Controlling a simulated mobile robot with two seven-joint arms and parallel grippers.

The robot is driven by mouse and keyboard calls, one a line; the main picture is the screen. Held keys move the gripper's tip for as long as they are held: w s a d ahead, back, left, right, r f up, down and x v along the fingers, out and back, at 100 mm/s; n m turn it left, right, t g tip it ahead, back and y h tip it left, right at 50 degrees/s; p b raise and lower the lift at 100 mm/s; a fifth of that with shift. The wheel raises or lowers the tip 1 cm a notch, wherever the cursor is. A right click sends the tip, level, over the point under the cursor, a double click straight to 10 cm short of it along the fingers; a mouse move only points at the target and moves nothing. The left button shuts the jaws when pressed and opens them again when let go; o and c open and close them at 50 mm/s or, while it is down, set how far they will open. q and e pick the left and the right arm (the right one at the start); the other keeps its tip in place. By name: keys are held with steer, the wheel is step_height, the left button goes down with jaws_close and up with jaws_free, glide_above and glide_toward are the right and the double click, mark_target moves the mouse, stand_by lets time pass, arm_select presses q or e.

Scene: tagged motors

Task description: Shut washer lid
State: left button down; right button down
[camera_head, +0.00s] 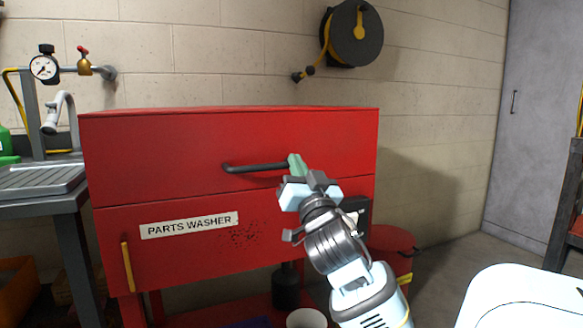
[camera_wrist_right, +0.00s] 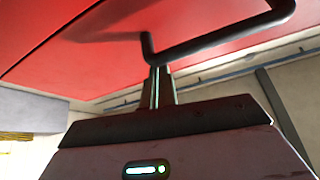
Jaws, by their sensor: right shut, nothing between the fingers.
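The red parts washer (camera_head: 190,235) stands in front of me with a "PARTS WASHER" label on its front. Its red lid (camera_head: 160,145) lies down over the tub, with only a thin seam between them. A black bar handle (camera_head: 255,168) is fixed to the lid's front. My right gripper (camera_head: 295,162) is shut and empty, with its green-edged fingertips at the right end of the handle. In the right wrist view the handle (camera_wrist_right: 220,38) passes just beyond the shut fingers (camera_wrist_right: 160,85); I cannot tell whether they touch. My left gripper is not in view.
A metal sink bench (camera_head: 40,182) with a tap and gauge stands at the left. A red bin (camera_head: 390,250) stands on the floor right of the washer. A hose reel (camera_head: 355,35) hangs on the wall above. A grey door (camera_head: 535,120) is at the right.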

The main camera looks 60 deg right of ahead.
steer(key=shift+a+f+b, duration=0.1)
steer(key=shift+f+b, duration=0.2)
steer(key=shift+f, duration=0.25)
steer(key=shift+f, duration=0.15)
step_height(320, 180, up, 5)
steer(key=s+p, duration=0.1)
steer(key=p, duration=0.3)
steer(key=v, duration=1)
steer(key=shift+s, duration=0.25)
steer(key=shift+f, duration=0.2)
